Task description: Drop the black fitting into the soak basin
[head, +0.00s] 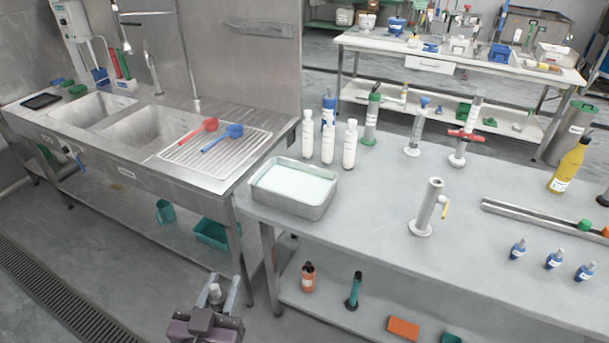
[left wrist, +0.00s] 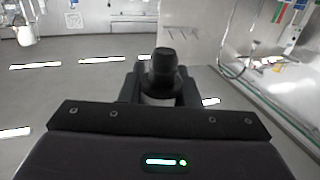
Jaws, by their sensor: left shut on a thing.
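My left gripper (head: 218,290) is low at the bottom of the head view, in front of the gap between sink and bench. It is shut on the black fitting (left wrist: 163,68), which stands up between the fingers in the left wrist view, with a grey band below its dark top. In the head view only a small pale part shows between the fingers. The soak basin (head: 306,212) is a rectangular metal tray with pale liquid, on the bench's near left corner. The gripper is apart from it, lower and to the left. My right gripper is not in view.
White bottles (head: 327,143) stand behind the basin. A metal stand (head: 428,210) is to its right. The sink unit (head: 228,180) with red and blue scoops is to the left. The bench's front edge lies between gripper and basin. Floor around the gripper looks clear.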

